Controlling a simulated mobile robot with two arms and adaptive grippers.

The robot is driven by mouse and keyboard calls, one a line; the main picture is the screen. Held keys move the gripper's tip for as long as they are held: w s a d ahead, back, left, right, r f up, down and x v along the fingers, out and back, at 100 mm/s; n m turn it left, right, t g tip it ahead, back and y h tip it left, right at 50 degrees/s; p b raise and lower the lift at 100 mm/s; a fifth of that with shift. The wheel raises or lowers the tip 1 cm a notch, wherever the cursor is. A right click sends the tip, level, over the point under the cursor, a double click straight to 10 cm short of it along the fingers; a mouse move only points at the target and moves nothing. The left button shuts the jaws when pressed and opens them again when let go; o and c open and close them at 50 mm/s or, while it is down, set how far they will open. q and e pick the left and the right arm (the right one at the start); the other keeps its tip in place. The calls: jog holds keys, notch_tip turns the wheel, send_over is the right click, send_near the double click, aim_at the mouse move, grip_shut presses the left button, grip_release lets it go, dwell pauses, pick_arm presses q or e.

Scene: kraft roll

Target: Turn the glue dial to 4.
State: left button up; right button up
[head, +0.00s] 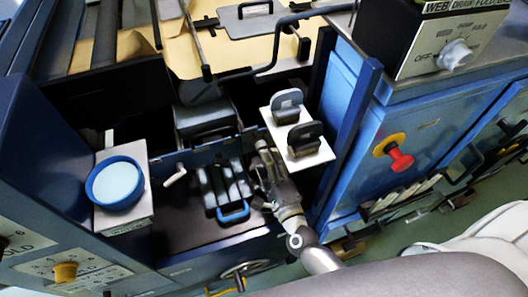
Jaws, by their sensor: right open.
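My right gripper (266,160) is in the middle of the view, open and empty, beside a white plate with two grey rocker-like handles. It is well to the right of the yellow knob. My left gripper is not in view.
A blue round pot (115,183) with pale contents stands at left. A blue-handled black block (225,190) lies left of my gripper. A control box with a white selector knob (454,54) is at upper right. A red knob (399,159) projects from the blue cabinet.

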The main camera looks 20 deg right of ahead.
jog(key=s, duration=0.7)
jog(key=shift+d+r, duration=0.1)
